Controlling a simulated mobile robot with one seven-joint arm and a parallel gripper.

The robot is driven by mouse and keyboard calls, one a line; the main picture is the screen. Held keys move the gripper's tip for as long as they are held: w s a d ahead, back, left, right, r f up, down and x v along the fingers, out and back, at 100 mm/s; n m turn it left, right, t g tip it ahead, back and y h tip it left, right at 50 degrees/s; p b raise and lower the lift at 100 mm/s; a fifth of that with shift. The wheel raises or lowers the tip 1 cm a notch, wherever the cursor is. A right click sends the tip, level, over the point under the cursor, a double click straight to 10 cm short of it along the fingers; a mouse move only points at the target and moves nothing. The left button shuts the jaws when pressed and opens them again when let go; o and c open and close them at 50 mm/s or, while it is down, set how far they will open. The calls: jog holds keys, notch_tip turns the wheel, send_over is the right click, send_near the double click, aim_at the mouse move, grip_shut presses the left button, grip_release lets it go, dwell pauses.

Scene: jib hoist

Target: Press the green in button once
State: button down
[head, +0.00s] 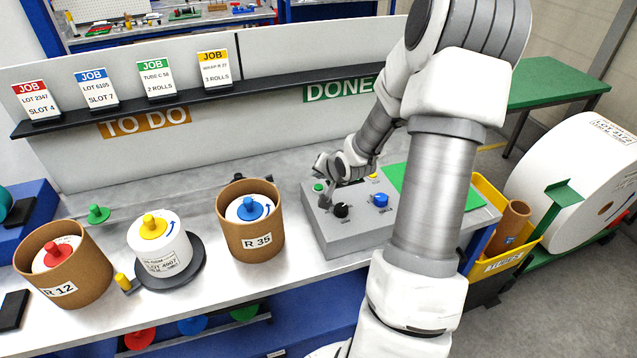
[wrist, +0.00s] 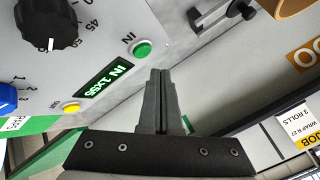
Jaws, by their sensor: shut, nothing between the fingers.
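The green button (head: 318,188) sits at the left rear of the grey control box (head: 345,230) on the bench. In the wrist view the green button (wrist: 142,50) is fully visible beside the label "IN". My gripper (wrist: 160,73) is shut and empty, its tips appearing just below and right of the button in that view. In the head view my gripper (head: 322,168) is over the left rear of the box, close to the button. I cannot tell whether the tips touch the box.
The box also has a black knob (wrist: 48,22), a blue knob (head: 380,200), a yellow button (wrist: 71,107) and a small display (wrist: 103,80) with green characters. A cardboard tube marked R 35 (head: 263,240) stands left of the box. A low back panel (head: 130,165) runs behind.

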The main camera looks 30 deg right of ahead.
notch_tip(320, 180, up, 4)
jog(key=p, duration=0.3)
jog(key=shift+f, duration=0.2)
dwell(0.5)
